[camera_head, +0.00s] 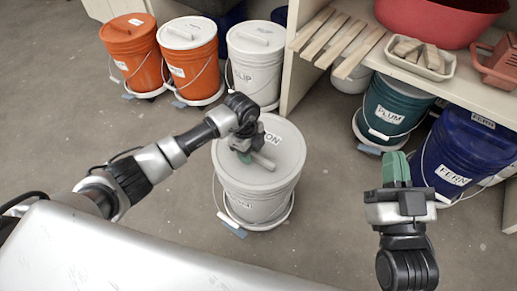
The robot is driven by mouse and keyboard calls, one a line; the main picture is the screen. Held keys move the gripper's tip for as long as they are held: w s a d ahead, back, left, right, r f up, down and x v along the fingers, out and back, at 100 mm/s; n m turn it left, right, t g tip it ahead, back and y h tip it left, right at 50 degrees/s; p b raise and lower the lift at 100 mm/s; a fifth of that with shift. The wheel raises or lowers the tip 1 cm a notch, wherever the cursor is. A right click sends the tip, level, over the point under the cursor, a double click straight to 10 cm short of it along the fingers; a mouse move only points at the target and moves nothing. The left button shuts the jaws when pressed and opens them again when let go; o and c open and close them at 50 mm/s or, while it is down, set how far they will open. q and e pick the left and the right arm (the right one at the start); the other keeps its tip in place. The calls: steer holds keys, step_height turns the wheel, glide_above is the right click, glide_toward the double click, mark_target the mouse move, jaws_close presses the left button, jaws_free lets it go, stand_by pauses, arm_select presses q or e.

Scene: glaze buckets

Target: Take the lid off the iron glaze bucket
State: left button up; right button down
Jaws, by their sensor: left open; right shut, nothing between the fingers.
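The iron glaze bucket (255,203) is a light grey pail standing on a wheeled dolly in the middle of the floor. Its grey lid (283,170) is on, with a label ending in "ON" partly hidden by my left gripper. My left gripper (247,156) is open over the lid, at the bar handle (262,161); I cannot tell whether its fingers touch the handle. My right gripper (396,170) is shut and empty, held to the right of the bucket, well apart from it.
Two orange buckets (132,58) and a white "SLIP" bucket (255,75) stand at the back. A green "PLUM" bucket (390,110) and a blue "FERN" bucket (466,150) stand under the shelf (459,88) at right. Floor left of the iron bucket is clear.

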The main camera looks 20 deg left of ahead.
arm_select(q)
steer(key=shift+f, duration=0.15)
jaws_close()
stand_by(0.4)
